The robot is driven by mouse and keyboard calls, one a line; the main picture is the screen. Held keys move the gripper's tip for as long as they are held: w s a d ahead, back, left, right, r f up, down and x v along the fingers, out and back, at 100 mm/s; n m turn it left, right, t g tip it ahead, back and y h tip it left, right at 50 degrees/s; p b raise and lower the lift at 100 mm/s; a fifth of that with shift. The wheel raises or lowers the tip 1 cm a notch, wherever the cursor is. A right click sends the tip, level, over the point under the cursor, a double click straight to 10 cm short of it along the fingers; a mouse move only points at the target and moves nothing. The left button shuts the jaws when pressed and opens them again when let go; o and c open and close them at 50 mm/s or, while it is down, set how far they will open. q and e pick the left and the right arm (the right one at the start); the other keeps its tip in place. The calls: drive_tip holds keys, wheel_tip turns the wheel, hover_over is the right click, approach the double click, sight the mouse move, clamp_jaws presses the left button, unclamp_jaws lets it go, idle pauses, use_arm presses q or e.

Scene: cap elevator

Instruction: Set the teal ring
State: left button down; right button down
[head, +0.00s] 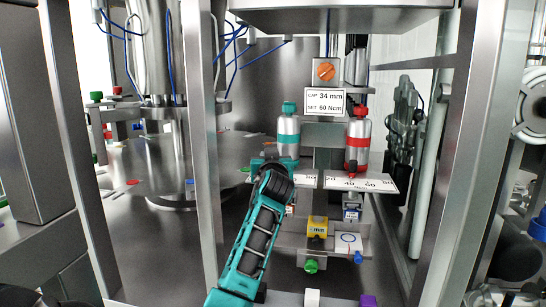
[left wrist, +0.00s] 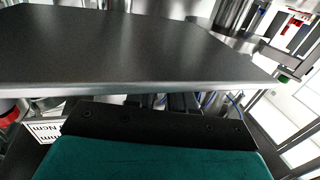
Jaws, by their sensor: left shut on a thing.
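A silver cylinder with a teal cap and teal band (head: 288,138) stands upright at the centre of the head view. My left gripper (head: 272,168) reaches up to its lower end. It is shut there on what appears to be the teal ring, which the gripper and wrist mostly hide. A white scale plate (head: 384,182) runs behind the gripper; its left part is covered. A sign (head: 325,102) reads CAP 34 mm, SET 60 Ncm. In the left wrist view my gripper's dark and teal body (left wrist: 155,150) fills the bottom; no fingertips show. My right gripper is not in view.
A matching red-banded cylinder (head: 357,142) stands close on the right, with a red pointer near 40. An orange knob (head: 326,71) is above the sign. A yellow block (head: 317,226) sits below. Metal posts (head: 204,130) flank the station. A dark plate (left wrist: 130,45) spans the wrist view.

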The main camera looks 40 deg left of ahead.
use_arm(q)
drive_tip(key=c, duration=1)
unclamp_jaws()
drive_tip(key=shift+o, duration=0.2)
drive_tip(key=b+v, duration=0.1)
drive_tip(key=v, duration=1.2)
